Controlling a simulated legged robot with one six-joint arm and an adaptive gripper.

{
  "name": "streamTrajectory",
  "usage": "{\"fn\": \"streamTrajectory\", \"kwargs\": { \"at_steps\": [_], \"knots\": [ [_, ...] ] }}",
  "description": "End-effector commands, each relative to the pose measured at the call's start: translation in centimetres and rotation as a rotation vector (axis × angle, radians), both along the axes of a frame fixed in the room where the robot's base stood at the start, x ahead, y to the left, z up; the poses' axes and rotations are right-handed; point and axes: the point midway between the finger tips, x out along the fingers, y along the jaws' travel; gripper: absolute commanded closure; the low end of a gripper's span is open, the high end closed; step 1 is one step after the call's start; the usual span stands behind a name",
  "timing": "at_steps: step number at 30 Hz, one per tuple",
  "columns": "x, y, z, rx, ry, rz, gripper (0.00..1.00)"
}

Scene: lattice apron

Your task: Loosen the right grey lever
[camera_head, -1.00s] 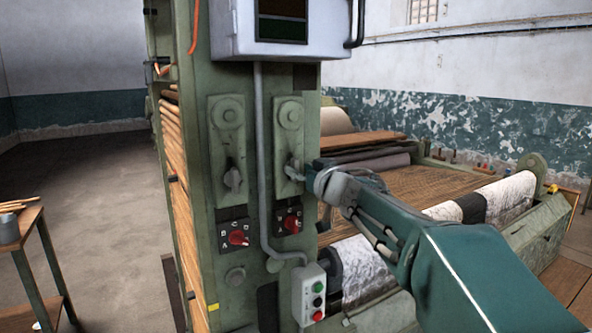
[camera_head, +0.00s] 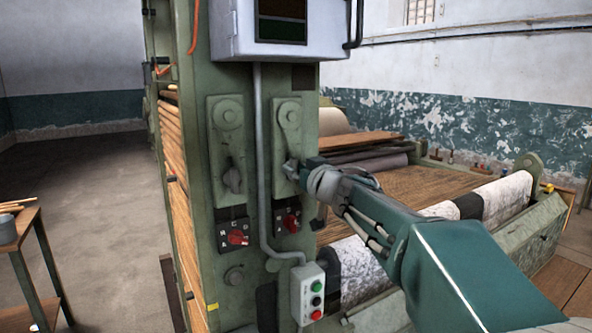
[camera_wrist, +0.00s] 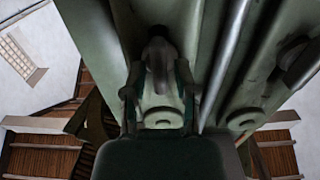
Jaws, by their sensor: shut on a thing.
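The right grey lever (camera_head: 290,168) sits low on the right green plate (camera_head: 289,134) of the machine post, below a round boss. My gripper (camera_head: 300,172) reaches it from the right and is shut on it. The fingers hide part of the lever in the head view. In the wrist view the lever (camera_wrist: 158,58) stands between the two fingers of my gripper (camera_wrist: 158,98). The left grey lever (camera_head: 232,180) hangs on its own plate to the left, untouched; it also shows at the right of the wrist view (camera_wrist: 298,62).
A grey conduit (camera_head: 261,150) runs between the two plates. Red rotary switches (camera_head: 237,237) sit below them, and a push-button box (camera_head: 309,294) lower down. A grey cabinet (camera_head: 285,30) overhangs above. The roller bed (camera_head: 400,184) lies right, behind my arm.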

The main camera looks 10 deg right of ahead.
Motion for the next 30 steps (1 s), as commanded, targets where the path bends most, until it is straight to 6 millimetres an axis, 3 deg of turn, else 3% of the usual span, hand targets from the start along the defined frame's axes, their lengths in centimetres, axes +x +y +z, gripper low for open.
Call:
{"fn": "streamTrajectory", "kwargs": {
  "at_steps": [11,30],
  "knots": [
    [0.04,0.22,0.09,-0.15,-0.052,0.003,1.0],
    [-0.05,0.51,0.0,-0.705,-0.232,0.002,1.0]
  ]
}}
